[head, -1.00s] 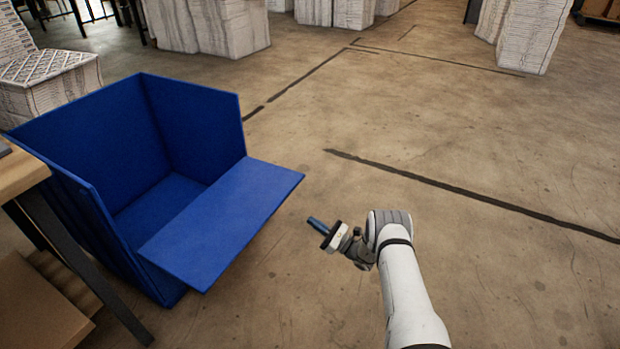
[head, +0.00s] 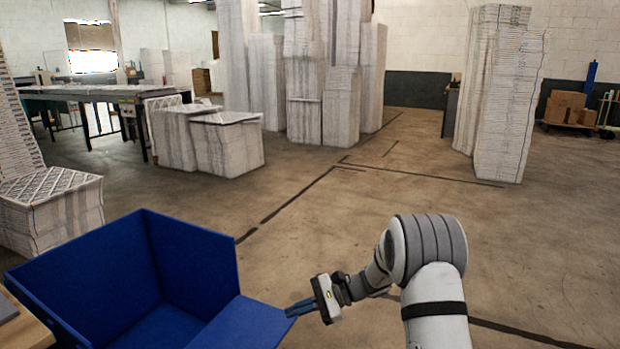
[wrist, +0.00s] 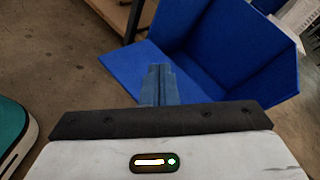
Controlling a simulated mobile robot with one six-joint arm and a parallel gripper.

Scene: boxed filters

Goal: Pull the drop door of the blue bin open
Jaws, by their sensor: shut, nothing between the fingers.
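The blue bin (head: 85,270) stands at the lower left of the head view, its top open. Its drop door (head: 250,322) is folded down and sticks outward from the front, partly cut off by the lower edge of the picture. The bin (wrist: 245,50) and the lowered door (wrist: 130,70) also show in the wrist view. My gripper (head: 292,308) is shut and empty, beside the door's outer edge in the head view. In the wrist view its fingers (wrist: 158,82) overlap the door. I cannot tell whether they touch it.
A wooden table (head: 28,325) is at the bin's left. Stacks of white boxed filters (head: 50,212) stand behind the bin, with taller stacks (head: 325,80) farther back. The concrete floor (head: 545,240) to the right is clear.

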